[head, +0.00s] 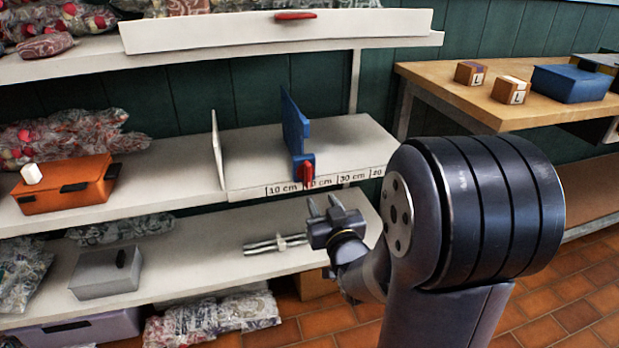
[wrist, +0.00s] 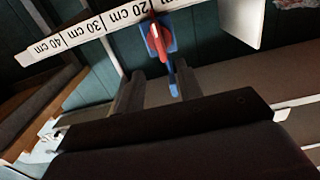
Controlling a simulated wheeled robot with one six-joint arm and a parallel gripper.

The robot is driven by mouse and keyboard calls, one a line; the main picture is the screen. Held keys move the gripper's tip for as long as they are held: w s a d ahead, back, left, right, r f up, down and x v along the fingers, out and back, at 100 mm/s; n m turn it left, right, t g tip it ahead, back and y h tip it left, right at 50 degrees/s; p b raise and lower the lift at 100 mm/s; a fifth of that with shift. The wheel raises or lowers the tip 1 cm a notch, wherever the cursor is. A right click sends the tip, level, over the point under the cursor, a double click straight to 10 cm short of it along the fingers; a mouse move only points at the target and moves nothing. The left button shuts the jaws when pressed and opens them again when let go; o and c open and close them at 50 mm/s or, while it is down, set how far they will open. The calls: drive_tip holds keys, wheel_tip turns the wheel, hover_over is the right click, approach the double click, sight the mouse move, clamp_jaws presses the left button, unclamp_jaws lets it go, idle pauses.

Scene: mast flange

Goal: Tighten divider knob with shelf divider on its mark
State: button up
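The blue shelf divider (head: 294,122) stands upright on the middle shelf, its clamp at the shelf's front edge. The red divider knob (head: 307,173) is on the clamp's front; it also shows in the wrist view (wrist: 157,40). The clamp sits by the 20 cm label (wrist: 141,11) on the scale strip (head: 330,182) and covers part of that label in the head view. The exact mark is too small to read. My gripper (head: 323,203) is below and in front of the knob, fingers apart and empty. In the wrist view the knob lies beyond the gap between the fingertips (wrist: 156,73).
A white divider (head: 217,150) stands left of the blue one. An orange box (head: 65,184) is further left. Metal rods (head: 275,244) lie on the lower shelf near my gripper. A wooden table (head: 450,92) with boxes stands at the right.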

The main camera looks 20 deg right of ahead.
sight(309, 176)
drive_tip(key=w+b, duration=0.1)
drive_tip(key=w, duration=0.9)
drive_tip(key=shift+w+d+r+b, duration=0.1)
drive_tip(key=shift+w+b, duration=0.2)
drive_tip(key=shift+w, duration=0.1)
clamp_jaws()
